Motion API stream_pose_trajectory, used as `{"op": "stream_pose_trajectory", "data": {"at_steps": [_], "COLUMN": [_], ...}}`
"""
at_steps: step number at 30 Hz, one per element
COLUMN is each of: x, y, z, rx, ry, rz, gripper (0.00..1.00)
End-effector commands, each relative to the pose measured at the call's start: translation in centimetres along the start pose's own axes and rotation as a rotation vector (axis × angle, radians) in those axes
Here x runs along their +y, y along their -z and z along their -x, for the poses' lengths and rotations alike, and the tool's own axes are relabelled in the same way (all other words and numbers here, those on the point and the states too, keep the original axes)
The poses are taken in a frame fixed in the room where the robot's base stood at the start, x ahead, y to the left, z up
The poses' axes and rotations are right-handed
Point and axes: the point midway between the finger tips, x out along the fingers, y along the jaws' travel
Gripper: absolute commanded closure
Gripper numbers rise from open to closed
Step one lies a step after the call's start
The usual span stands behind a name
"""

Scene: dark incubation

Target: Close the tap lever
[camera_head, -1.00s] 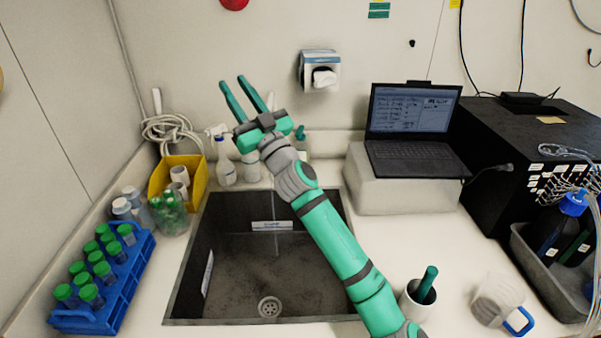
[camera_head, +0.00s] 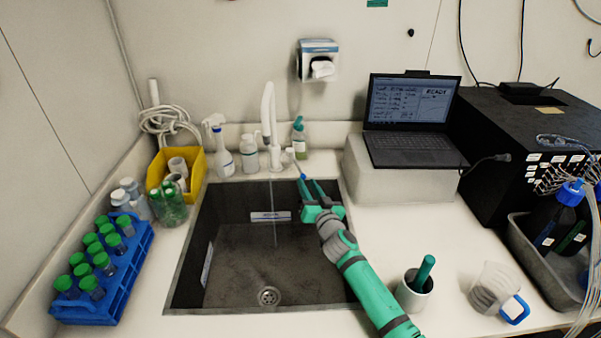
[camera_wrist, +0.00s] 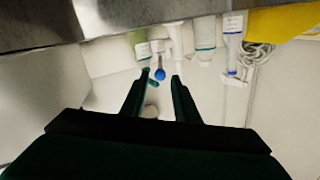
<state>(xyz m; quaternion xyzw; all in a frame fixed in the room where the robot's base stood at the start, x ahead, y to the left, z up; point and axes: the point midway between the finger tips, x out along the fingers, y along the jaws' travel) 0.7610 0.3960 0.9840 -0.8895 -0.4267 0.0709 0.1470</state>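The white tap (camera_head: 267,115) stands upright behind the dark sink, and a thin stream of water seems to fall from its spout. Its lever (camera_head: 294,156) sticks out at the right of the tap base towards my gripper. My gripper (camera_head: 311,183) is over the sink's right back corner, fingers pointing to the lever. In the wrist view, which looks upside down, the lever's blue round end (camera_wrist: 160,74) lies near the gap between my two open fingertips (camera_wrist: 161,76). I cannot tell whether a finger touches it. The tap (camera_wrist: 174,38) shows beyond.
A green-topped soap bottle (camera_head: 299,140) stands close right of the tap. A wash bottle (camera_head: 250,152) and a spray bottle (camera_head: 221,150) stand to its left. The sink (camera_head: 225,250) is open below. A laptop (camera_head: 413,120) on a raised block (camera_head: 395,185) is right.

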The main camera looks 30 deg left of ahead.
Motion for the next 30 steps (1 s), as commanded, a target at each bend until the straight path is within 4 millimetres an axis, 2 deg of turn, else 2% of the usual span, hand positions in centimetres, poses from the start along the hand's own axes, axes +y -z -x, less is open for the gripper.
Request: {"op": "stream_pose_trajectory", "data": {"at_steps": [9, 15, 21, 30], "x": [-0.2, -0.1, -0.1, -0.1], "y": [0.0, 0.0, 0.0, 0.1], "z": [-4.9, -7.1, -8.2, -8.3], "rx": [-0.001, 0.000, 0.000, 0.001], "ry": [0.002, 0.001, 0.001, 0.001], "rz": [0.003, 0.001, 0.002, 0.001], "gripper": [0.72, 0.72, 0.72, 0.72]}}
